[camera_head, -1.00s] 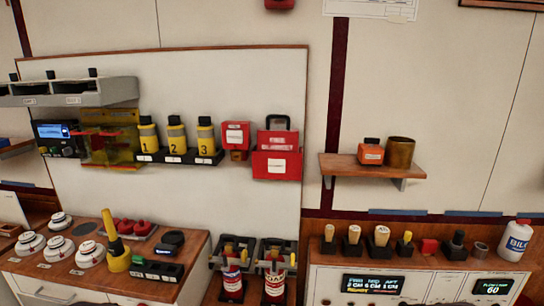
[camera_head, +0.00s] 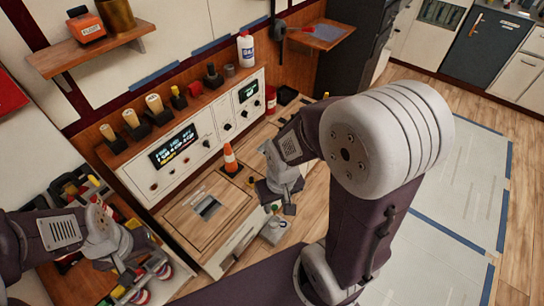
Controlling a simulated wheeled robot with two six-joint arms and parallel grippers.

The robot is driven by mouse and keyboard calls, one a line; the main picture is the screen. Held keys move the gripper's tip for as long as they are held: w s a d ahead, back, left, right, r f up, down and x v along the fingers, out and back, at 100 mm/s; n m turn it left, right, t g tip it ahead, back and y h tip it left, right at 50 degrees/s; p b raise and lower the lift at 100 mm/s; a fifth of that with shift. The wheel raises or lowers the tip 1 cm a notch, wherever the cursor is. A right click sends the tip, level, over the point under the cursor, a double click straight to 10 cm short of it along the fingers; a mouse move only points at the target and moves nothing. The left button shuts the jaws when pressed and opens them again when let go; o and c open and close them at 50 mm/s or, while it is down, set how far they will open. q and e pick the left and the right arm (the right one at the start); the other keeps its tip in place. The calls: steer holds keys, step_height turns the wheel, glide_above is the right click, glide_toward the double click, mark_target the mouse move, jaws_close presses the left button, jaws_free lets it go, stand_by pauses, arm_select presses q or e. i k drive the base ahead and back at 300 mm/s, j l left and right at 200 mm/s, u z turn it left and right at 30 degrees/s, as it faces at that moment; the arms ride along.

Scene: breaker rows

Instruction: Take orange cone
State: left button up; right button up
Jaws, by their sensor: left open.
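The orange cone (camera_head: 230,158), with a white band, stands upright on a dark base at the back of the wooden-topped cabinet, in front of the control panel. My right gripper (camera_head: 281,207) hangs to the right of the cone, apart from it, pointing down. Its fingers are small and dark, and I cannot tell how far apart they are. My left gripper (camera_head: 124,274) is at the lower left, open, over a cluttered lower area and well away from the cone.
The control panel (camera_head: 192,140) with lit displays stands behind the cone. Several stamps and a white bottle (camera_head: 246,49) stand along its top. A wooden shelf (camera_head: 75,58) juts out at upper left. The wooden cabinet top (camera_head: 187,220) has a dark slot plate. Open floor lies at right.

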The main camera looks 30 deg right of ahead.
mark_target(231, 168)
steer(key=z, duration=0.4)
steer(key=i+l+z, duration=0.35)
steer(key=i+l, duration=0.55)
